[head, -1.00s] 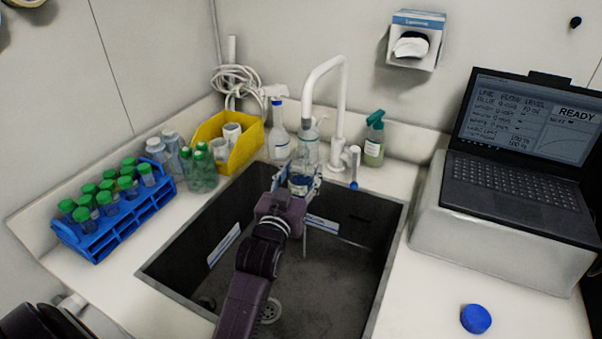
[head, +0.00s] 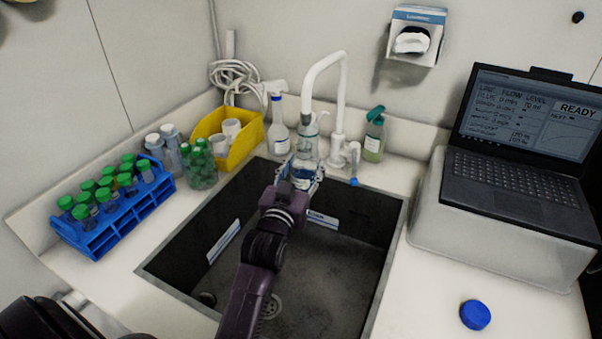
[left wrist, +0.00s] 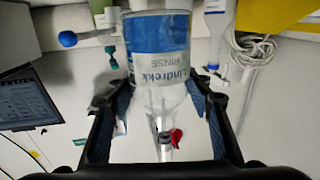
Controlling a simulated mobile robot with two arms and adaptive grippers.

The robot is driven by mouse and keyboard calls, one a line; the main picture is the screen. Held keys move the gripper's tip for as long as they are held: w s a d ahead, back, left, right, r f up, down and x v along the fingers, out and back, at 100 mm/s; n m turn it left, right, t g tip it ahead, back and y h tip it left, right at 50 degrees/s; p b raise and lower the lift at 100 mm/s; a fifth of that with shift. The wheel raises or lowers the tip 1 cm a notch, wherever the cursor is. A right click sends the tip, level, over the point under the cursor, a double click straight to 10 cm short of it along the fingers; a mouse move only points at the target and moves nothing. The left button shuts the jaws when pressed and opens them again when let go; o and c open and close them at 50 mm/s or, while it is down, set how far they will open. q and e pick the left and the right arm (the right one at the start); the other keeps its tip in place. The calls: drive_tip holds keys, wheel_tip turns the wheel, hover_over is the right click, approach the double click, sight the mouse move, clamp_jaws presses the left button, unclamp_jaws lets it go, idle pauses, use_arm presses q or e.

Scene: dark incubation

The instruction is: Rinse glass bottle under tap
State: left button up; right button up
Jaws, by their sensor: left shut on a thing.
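The clear glass bottle (head: 304,172), with a blue and white label, is in my left gripper (head: 301,183), over the far edge of the sink (head: 385,262). In the left wrist view the bottle (left wrist: 160,58) sits between both fingers of the left gripper (left wrist: 163,110), which are shut on it. The white tap (head: 341,95) arches above, and its spout end is close over the bottle's upper end. I cannot tell whether water is running. The tap's blue-tipped lever (head: 354,168) is to the right. My right gripper is not in view.
Spray bottles (head: 280,135) (head: 374,142), a yellow bin (head: 251,138) and green-capped bottles (head: 202,172) stand around the sink. A blue tube rack (head: 125,222) is at left, a laptop (head: 515,180) at right.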

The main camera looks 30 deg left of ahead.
use_arm(q)
drive_tip(key=shift+w+d+r, duration=0.1)
drive_tip(key=shift+w+d, duration=0.05)
drive_tip(key=shift+d, duration=0.05)
drive_tip(key=shift+s+a+p, duration=0.4)
drive_tip(key=shift+a, duration=0.1)
drive_tip(key=shift+w+d, duration=0.15)
drive_tip(key=shift+d, duration=0.05)
drive_tip(key=shift+w+d, duration=0.25)
drive_tip(key=shift+d, duration=0.1)
idle(0.3)
